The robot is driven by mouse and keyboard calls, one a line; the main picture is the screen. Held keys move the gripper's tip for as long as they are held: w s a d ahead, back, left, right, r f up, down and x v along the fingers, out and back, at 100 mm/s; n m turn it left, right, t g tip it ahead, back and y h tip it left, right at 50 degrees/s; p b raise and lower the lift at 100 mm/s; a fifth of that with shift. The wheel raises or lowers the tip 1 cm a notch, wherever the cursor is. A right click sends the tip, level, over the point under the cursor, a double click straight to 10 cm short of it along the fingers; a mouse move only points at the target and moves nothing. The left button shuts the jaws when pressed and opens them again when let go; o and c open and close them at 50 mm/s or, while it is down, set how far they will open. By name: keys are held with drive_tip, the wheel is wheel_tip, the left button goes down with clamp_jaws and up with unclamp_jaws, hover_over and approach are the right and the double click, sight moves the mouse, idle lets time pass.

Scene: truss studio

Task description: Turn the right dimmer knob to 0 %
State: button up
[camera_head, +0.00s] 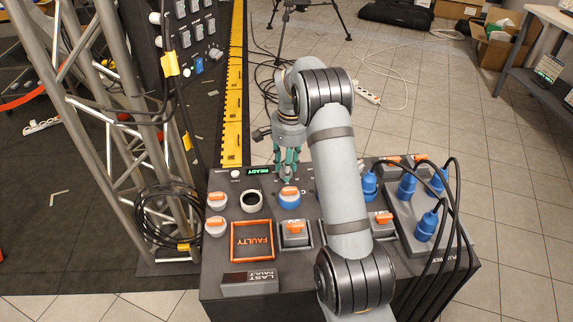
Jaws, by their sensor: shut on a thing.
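A dark console panel (225,262) stands in front of me. My gripper (288,178), with teal fingers, points down at the panel's back edge, just right of the green READY display (262,171). The fingers are shut on what looks to be the right dimmer knob, which they hide, so its setting cannot be read. A small white round knob (235,174) left of the display looks like the other dimmer knob.
A white ring socket (251,201), an orange-framed FAULTY tray (235,257) and a LAST FAULT box (250,278) are nearby. Blue plugs (407,186) with black cables crowd the right. A truss (158,170) stands left.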

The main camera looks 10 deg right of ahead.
drive_tip(key=n+p, duration=0.1)
drive_tip(key=n, duration=0.2)
drive_tip(key=n+p, duration=0.1)
drive_tip(key=n, duration=0.2)
drive_tip(key=shift+a+r+g+p, duration=0.1)
drive_tip(key=shift+r+g+p, duration=0.1)
drive_tip(key=shift+g+p, duration=0.15)
drive_tip(key=n+p, duration=0.2)
drive_tip(key=n, duration=0.3)
drive_tip(key=shift+n, duration=0.4)
drive_tip(key=n+p, duration=0.3)
drive_tip(key=n, duration=0.3)
drive_tip(key=shift+f+g, duration=0.15)
drive_tip(key=shift+g, duration=0.1)
drive_tip(key=shift+d+f+n+p, duration=0.15)
drive_tip(key=shift+n+p, duration=0.45)
drive_tip(key=shift+n, duration=1.9)
drive_tip(key=shift+d, duration=0.1)
drive_tip(key=o, duration=1.1)
drive_tip(key=shift+c, duration=0.2)
drive_tip(key=shift+o, duration=0.5)
drive_tip(key=shift+w, duration=0.1)
